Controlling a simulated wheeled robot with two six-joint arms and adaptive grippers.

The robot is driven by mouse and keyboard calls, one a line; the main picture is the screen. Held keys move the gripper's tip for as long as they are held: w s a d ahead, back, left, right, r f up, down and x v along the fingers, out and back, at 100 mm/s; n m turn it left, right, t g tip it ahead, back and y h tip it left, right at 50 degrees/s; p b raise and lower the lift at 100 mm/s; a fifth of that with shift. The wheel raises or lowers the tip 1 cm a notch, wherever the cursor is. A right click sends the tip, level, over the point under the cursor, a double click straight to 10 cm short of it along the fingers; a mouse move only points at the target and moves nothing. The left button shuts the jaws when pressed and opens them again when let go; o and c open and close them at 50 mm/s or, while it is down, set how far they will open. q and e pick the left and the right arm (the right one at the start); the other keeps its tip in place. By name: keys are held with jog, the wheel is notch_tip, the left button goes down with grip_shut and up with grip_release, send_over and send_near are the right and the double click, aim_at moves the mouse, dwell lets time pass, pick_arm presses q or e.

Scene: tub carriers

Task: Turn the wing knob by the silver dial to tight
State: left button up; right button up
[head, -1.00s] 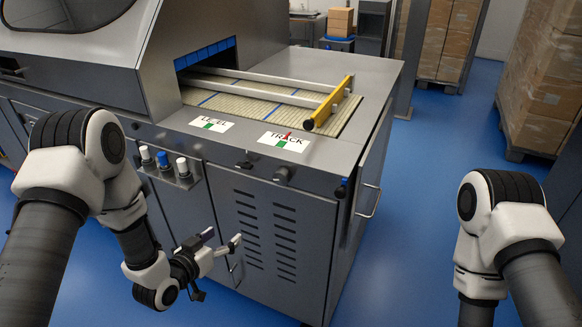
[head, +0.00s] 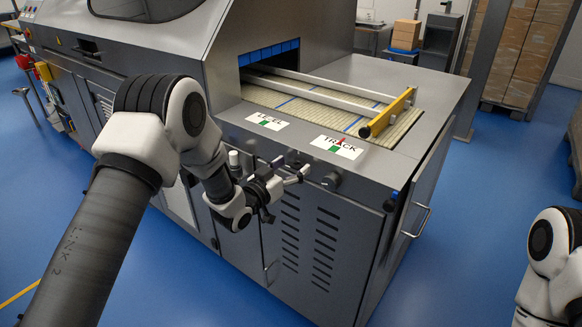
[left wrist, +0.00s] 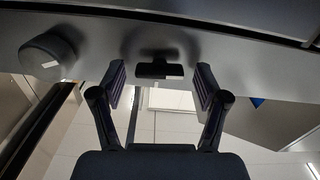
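The wing knob shows in the left wrist view (left wrist: 160,70) as a dark flat bar on the grey front panel, lying level across the picture. In the head view (head: 294,160) it is small and partly behind my left gripper. The silver dial (left wrist: 47,55) is a round grey knob beside it, also seen in the head view (head: 331,181) under the TRACK label. My left gripper (head: 301,174) is open and empty in front of the panel. In the left wrist view its fingers (left wrist: 160,82) stand on either side of the wing knob, with gaps to it.
The LEVEL (head: 267,121) and TRACK (head: 337,147) labels lie on the machine's top edge. A yellow bar (head: 387,113) crosses the end of the conveyor rails. A door handle (head: 417,222) sticks out on the machine's right side.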

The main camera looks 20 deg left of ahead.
pick_arm(q)
jog(key=c, duration=1)
jog(key=shift+f+m, duration=0.1)
jog(key=shift+m, duration=0.3)
jog(key=m+b, duration=0.3)
jog(key=m, duration=0.1)
jog(key=shift+d+f, duration=0.1)
jog(key=shift+d, duration=0.05)
jog(key=m+b, duration=0.3)
jog(key=m, duration=0.1)
jog(key=m+b, duration=0.3)
jog(key=m, duration=0.2)
jog(key=shift+s+d+f+m, duration=0.1)
jog(key=shift+f+m, duration=0.1)
jog(key=shift+m, duration=0.1)
jog(key=shift+m+b, duration=1.6)
jog(key=shift+m, duration=0.7)
